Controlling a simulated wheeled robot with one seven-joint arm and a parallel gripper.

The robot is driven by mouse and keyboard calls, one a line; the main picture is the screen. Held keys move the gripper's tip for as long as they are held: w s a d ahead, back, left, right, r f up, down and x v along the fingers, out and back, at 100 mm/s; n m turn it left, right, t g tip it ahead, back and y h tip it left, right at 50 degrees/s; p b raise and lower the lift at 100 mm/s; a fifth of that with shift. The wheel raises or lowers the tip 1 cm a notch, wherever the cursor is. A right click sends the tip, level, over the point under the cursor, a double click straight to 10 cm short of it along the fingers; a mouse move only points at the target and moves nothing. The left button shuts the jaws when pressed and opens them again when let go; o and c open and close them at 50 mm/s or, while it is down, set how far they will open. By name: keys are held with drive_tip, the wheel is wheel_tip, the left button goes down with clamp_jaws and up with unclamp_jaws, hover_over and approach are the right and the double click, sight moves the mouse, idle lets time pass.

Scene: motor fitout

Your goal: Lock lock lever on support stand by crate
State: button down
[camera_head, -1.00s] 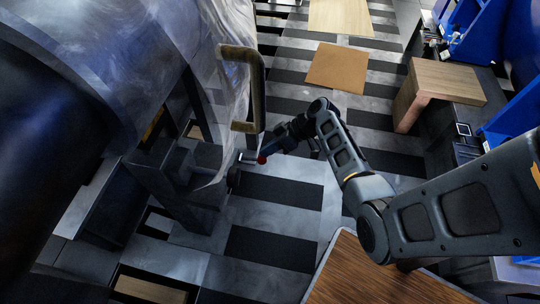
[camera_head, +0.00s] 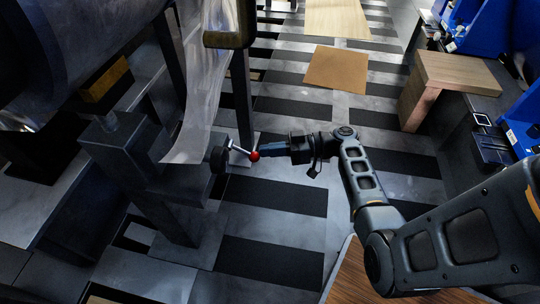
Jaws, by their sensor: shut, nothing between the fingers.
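The lock lever is a short metal rod with a red ball knob (camera_head: 254,156) at its end. It runs from a dark round hub (camera_head: 219,159) on the side of the grey support stand (camera_head: 135,155). My gripper (camera_head: 264,154) reaches in from the right, with its fingertips at the red knob. The fingers are shut with nothing between them. Whether they touch the knob cannot be told at this size.
A large dark cylinder and clear plastic sheeting (camera_head: 205,95) hang above and beside the stand. A brown cardboard sheet (camera_head: 336,68) lies on the striped floor. A wooden block table (camera_head: 450,75) and blue bins (camera_head: 490,25) stand at right. A wood-grain top (camera_head: 365,275) is below my arm.

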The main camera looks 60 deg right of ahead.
drive_tip(key=shift+w+f+b, duration=0.2)
drive_tip(key=shift+f+b, duration=0.45)
drive_tip(key=shift+b, duration=0.4)
